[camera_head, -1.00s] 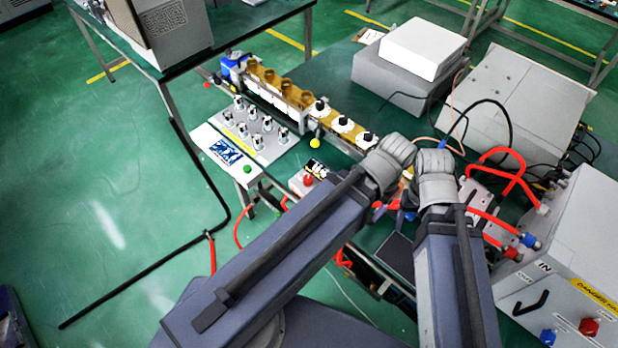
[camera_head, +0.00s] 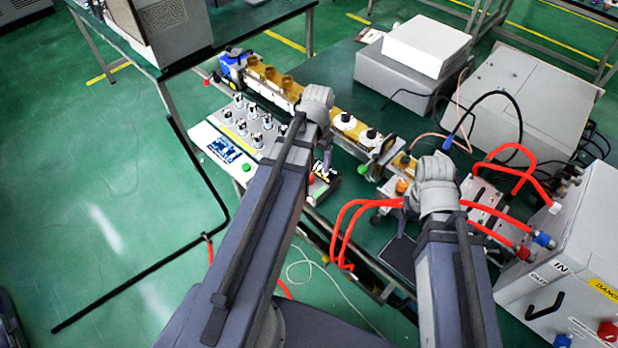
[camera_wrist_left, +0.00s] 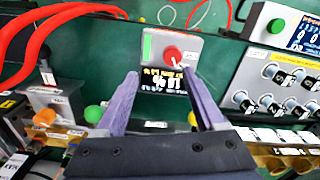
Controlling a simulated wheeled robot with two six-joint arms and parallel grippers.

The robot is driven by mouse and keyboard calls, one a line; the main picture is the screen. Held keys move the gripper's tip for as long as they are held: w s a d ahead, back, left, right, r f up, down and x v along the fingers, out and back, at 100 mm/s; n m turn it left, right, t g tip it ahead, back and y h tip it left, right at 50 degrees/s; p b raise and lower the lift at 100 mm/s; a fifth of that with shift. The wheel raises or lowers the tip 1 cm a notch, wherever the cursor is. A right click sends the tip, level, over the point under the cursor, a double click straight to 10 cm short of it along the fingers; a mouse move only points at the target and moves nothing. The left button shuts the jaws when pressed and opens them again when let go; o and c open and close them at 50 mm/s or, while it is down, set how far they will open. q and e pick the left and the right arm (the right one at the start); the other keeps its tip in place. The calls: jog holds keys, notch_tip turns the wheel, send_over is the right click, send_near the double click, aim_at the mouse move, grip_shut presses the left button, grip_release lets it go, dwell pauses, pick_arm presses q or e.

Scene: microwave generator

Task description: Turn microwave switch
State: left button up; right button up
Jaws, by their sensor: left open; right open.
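A small grey box with a round red knob (camera_wrist_left: 172,52), a green strip and a lit display (camera_wrist_left: 165,80) shows in the left wrist view; I cannot tell for sure that this knob is the microwave switch. My left gripper (camera_wrist_left: 160,73) is open, its two purple fingers on either side of the display and pointing toward the box. No contact with the knob is visible. In the head view my left gripper (camera_head: 324,162) is over this box, which my arm partly hides. My right gripper (camera_head: 406,212) is open by the red hoses, its fingertips mostly hidden.
A panel with several silver knobs (camera_head: 254,124) stands left of my left gripper, with a green button (camera_head: 247,167). A gold waveguide (camera_head: 284,84) with white-capped posts runs behind. Red hoses (camera_head: 345,225) loop between my arms. A grey cabinet (camera_head: 560,262) stands at right.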

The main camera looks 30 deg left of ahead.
pick_arm(q)
jog(key=shift+w+a+f, duration=0.1)
jog(key=shift+a, duration=0.5)
jog(key=shift+w+a+f, duration=0.1)
jog(key=shift+a, duration=0.45)
notch_tip(320, 180, down, 8)
jog(key=b, duration=0.8)
pick_arm(e)
notch_tip(320, 180, down, 8)
jog(key=shift+f, duration=0.15)
pick_arm(q)
jog(key=shift+r, duration=0.1)
jog(key=shift+c, duration=0.2)
grip_shut()
